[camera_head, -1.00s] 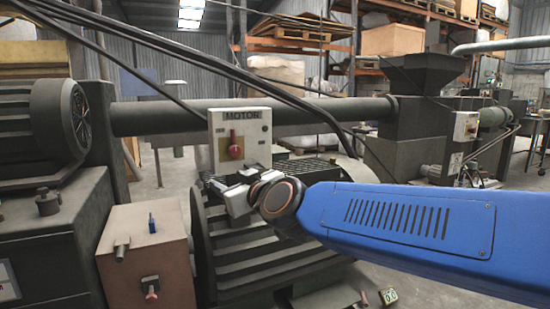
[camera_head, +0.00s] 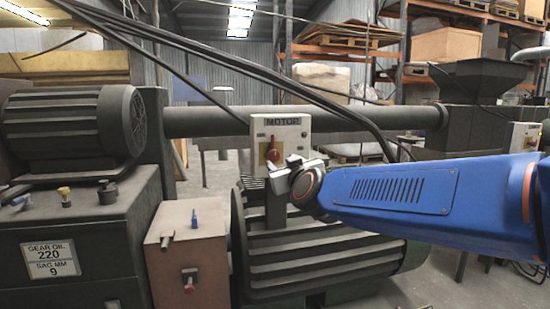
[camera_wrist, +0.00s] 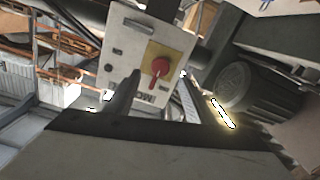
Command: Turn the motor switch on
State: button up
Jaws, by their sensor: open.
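The motor switch box (camera_head: 296,136) is a pale panel labelled MOTOR, mounted on a dark post in front of a long horizontal pipe. Its red rotary switch (camera_head: 273,152) sits on a yellow plate, with the handle pointing up towards the label. My gripper (camera_head: 284,174) is open and empty, just below the switch at the lower edge of the box. In the wrist view the red switch (camera_wrist: 160,67) appears upside down, beyond a dark finger (camera_wrist: 123,98). The gap between the finger and the switch is hard to judge.
A ribbed motor housing (camera_head: 330,250) lies below the switch. A brownish box (camera_head: 185,250) with small knobs stands left of it, beside a gear-oil cabinet (camera_head: 95,255). Black cables (camera_head: 310,92) cross above and right of the switch box.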

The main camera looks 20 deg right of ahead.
aim_at(275, 157)
jog(key=w, duration=0.9)
jog(key=shift+w, duration=0.1)
jog(key=shift+c, duration=0.7)
jog(key=c, duration=0.9)
